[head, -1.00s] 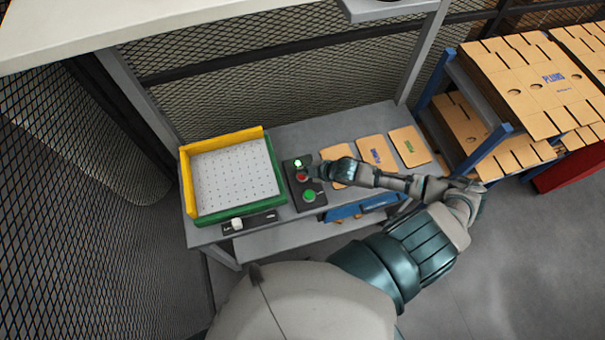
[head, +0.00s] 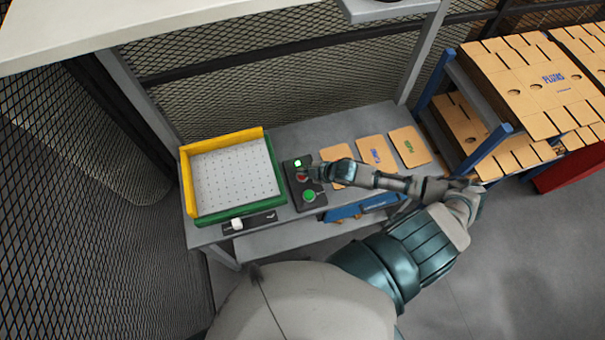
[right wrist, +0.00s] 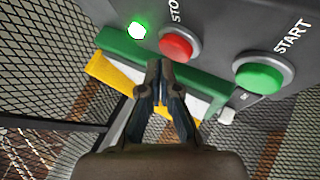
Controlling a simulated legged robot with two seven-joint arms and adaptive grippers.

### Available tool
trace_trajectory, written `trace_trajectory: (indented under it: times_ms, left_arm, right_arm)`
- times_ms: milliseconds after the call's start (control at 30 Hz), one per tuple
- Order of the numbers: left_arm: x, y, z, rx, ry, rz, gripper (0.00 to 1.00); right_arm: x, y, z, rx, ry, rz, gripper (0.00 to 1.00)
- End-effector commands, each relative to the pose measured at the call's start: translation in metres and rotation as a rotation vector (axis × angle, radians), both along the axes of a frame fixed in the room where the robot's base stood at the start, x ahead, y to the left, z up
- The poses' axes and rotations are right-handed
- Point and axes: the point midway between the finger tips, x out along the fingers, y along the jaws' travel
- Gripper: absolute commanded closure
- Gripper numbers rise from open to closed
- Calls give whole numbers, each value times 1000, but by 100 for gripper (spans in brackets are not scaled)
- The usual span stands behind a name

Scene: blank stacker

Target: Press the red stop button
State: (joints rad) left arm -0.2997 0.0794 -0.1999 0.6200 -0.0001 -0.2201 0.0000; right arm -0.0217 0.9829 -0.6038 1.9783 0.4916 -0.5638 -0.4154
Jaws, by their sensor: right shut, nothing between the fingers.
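The red stop button (right wrist: 176,46) sits in a grey ring on the dark control panel (head: 296,206), between a lit green lamp (right wrist: 137,31) and the green start button (right wrist: 260,77). In the head view the red button (head: 302,178) is partly beside my fingertips. My right gripper (head: 311,171) is shut and empty, close to the red button. In the right wrist view its fingertips (right wrist: 159,66) appear just below and left of the red button; I cannot tell whether they touch it. My left gripper is not in view.
Left of the panel is a tray with a yellow wall (head: 187,180) and green edges (head: 240,212). A white knob (head: 237,224) is in front of it. Several cardboard pieces (head: 408,146) lie right of the panel. Cardboard stacks (head: 530,90) stand on a rack at right.

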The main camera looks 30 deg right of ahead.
Motion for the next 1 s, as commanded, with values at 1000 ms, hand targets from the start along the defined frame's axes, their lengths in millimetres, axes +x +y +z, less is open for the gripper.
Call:
trace_trajectory:
  times_ms: [1000]
  left_arm:
    - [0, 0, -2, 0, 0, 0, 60]
  right_arm:
    - [0, 0, -10, -1, 0, 1, 100]
